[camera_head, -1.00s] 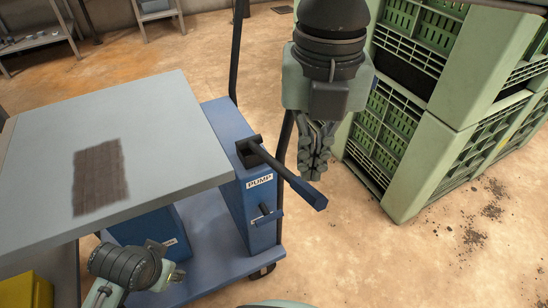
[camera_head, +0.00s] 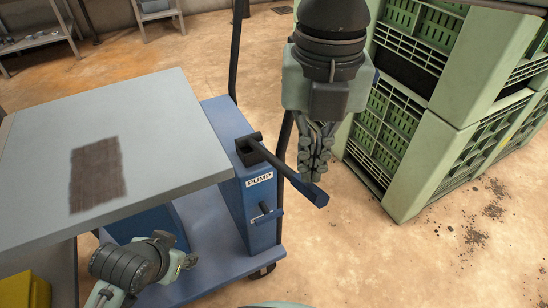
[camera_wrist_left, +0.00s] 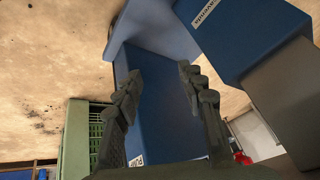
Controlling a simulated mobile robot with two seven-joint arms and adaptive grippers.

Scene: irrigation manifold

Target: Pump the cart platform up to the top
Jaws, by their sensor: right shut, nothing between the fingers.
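The blue cart has a grey platform (camera_head: 175,130) on top, raised above its blue base deck (camera_head: 215,262). A dark pump handle (camera_head: 290,175) with a blue end slopes down to the right from the column labelled PUMP (camera_head: 258,200). A small lever (camera_head: 266,215) sits lower on that column. My right gripper (camera_head: 313,172) is shut and empty, pointing down just above the handle's outer part; I cannot tell whether it touches. My left gripper (camera_head: 190,263) is low beside the platform's near edge. In the left wrist view its fingers (camera_wrist_left: 157,72) are apart and empty, with blue cart parts behind.
Stacked green crates (camera_head: 400,150) stand close to the right of my right gripper. The cart's dark upright push bar (camera_head: 234,50) rises behind the column. A yellow object (camera_head: 25,290) is at lower left. Floor at lower right is clear.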

